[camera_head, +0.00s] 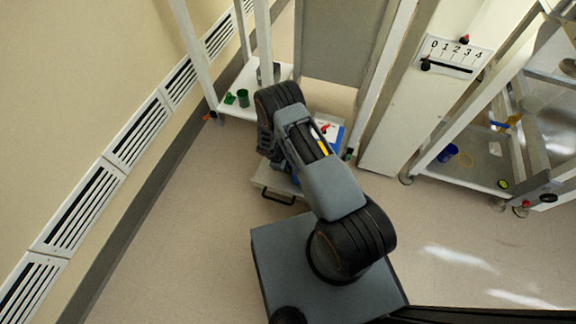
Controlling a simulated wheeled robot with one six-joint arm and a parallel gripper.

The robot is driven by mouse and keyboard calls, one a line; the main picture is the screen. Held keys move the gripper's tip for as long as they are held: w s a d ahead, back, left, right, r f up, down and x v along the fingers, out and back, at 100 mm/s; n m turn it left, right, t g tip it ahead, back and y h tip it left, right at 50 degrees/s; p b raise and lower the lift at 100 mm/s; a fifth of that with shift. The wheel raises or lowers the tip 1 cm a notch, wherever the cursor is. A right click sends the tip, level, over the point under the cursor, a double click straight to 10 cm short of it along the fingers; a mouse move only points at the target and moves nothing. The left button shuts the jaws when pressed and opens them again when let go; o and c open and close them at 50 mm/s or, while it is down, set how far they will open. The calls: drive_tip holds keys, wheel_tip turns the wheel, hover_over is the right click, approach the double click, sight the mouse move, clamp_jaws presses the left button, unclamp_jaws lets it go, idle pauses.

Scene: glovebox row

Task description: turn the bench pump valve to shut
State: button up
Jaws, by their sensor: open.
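I cannot tell for certain which thing is the bench pump valve. A small red part (326,128) shows on a white and blue item (335,131) just right of my arm, partly covered by it. My arm reaches up from my base and folds back at its elbow. My gripper is not visible; my own arm links hide the area where the arm ends.
A scale plate (455,52) marked 0 to 4 has a black knob (426,64) at its 0 end. Green cups (243,98) stand on the left shelf. A drawer unit (274,188) is below my arm. A right rack holds a blue cup (448,153). Floor is clear at left.

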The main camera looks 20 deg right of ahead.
clamp_jaws()
idle(0.4)
